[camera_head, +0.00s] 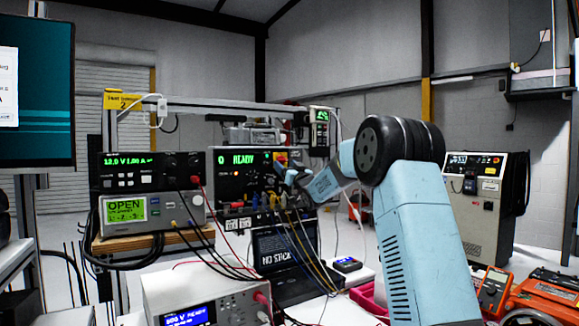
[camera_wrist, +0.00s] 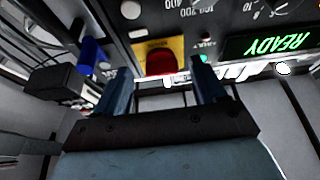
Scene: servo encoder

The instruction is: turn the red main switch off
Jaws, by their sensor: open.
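The red main switch (camera_wrist: 160,60) is a red knob on a yellow plate (camera_wrist: 146,47) on a black instrument panel. In the wrist view it lies between the tips of my gripper (camera_wrist: 160,70), one finger on each side. The fingers are apart; I cannot tell whether either one touches the knob, or which way the knob is turned. In the head view the switch (camera_head: 281,157) is small at the panel's upper right, with my gripper (camera_head: 288,172) in front of it. The panel's display (camera_head: 238,159) reads READY in green.
Sockets with several coloured cables (camera_head: 265,202) hang below the panel. A blue part (camera_wrist: 90,55) and a black box (camera_wrist: 62,85) are beside my gripper in the wrist view. A power supply (camera_head: 150,170) stands left, and a laptop (camera_head: 280,255) sits below.

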